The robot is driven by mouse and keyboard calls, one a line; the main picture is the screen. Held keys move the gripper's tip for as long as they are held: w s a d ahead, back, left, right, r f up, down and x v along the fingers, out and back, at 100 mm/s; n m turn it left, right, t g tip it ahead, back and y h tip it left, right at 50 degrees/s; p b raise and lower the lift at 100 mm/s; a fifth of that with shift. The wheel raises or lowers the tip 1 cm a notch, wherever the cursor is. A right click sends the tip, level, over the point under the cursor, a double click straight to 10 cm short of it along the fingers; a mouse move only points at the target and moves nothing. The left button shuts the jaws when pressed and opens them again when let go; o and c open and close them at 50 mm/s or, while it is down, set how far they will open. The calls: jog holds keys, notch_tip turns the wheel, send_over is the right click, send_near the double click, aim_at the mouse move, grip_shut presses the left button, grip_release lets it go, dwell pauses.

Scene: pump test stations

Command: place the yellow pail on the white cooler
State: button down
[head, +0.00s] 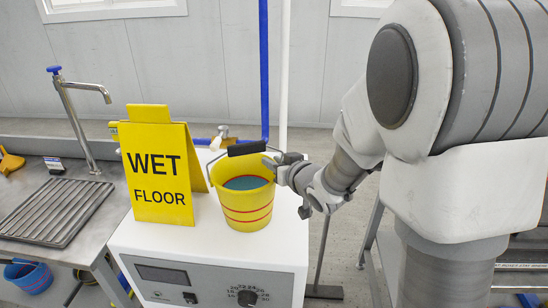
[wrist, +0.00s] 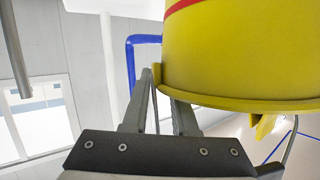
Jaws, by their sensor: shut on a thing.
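The yellow pail (head: 247,208) has red stripes, a blue-grey inside and a black handle grip above its rim. It is upright at the right part of the white cooler's top (head: 205,240). Its base looks level with that top, but I cannot tell if it bears its full weight there. My gripper (head: 277,163) is shut on the pail's rim at its right side. In the wrist view the pail (wrist: 240,60) fills the upper right, with my fingers (wrist: 165,95) at its rim. The cooler has a dial and a dark display on its front.
A yellow WET FLOOR sign (head: 160,170) stands on the cooler, close left of the pail. A blue upright pipe (head: 264,70) rises behind. A steel sink counter with a tap (head: 80,120) and a drain rack (head: 52,210) is at left. A blue bucket (head: 28,275) is below it.

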jog(key=shift+r, duration=0.1)
jog(key=c, duration=0.7)
grip_release()
jog(key=shift+f, duration=0.2)
